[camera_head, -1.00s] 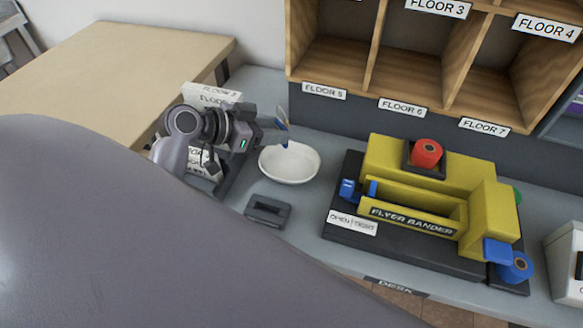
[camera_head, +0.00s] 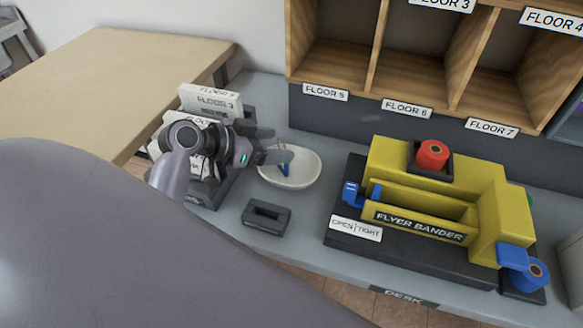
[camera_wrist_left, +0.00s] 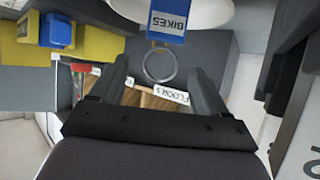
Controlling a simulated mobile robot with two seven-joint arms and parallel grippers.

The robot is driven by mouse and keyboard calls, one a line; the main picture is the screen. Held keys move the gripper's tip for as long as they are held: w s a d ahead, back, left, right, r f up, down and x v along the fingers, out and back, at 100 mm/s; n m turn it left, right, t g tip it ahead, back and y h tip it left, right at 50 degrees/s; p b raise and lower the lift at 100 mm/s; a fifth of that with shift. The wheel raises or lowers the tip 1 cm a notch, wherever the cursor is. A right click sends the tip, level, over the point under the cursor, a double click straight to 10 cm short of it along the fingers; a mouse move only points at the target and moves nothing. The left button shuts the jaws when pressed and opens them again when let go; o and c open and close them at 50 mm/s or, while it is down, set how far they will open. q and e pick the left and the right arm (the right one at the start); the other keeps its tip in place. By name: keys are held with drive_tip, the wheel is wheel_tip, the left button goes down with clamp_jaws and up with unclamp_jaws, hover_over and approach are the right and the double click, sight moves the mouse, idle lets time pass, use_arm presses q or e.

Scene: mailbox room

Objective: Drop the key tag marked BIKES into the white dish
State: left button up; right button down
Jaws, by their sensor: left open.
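The white dish (camera_head: 305,172) stands on the grey desk below the shelves; part of it shows at the top of the left wrist view (camera_wrist_left: 215,12). The blue key tag marked BIKES (camera_head: 286,170) shows against the dish's inside in the head view. In the left wrist view, the tag (camera_wrist_left: 168,22) and its metal ring (camera_wrist_left: 160,66) show in line with the gap between the fingers. My left gripper (camera_head: 278,156) is open at the dish's left side, its fingers clear of the ring on both sides. I cannot tell whether the tag touches the dish. My right gripper is out of view.
A yellow flyer bander (camera_head: 415,192) stands right of the dish. A small dark grey block (camera_head: 267,216) lies in front of the dish. White floor-labelled cards in a dark rack (camera_head: 210,98) stand behind my left gripper. Wooden shelves (camera_head: 372,50) rise behind the desk.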

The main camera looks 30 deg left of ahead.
use_arm(q)
drive_tip(key=shift+s, duration=0.1)
drive_tip(key=v, duration=0.7)
idle(0.4)
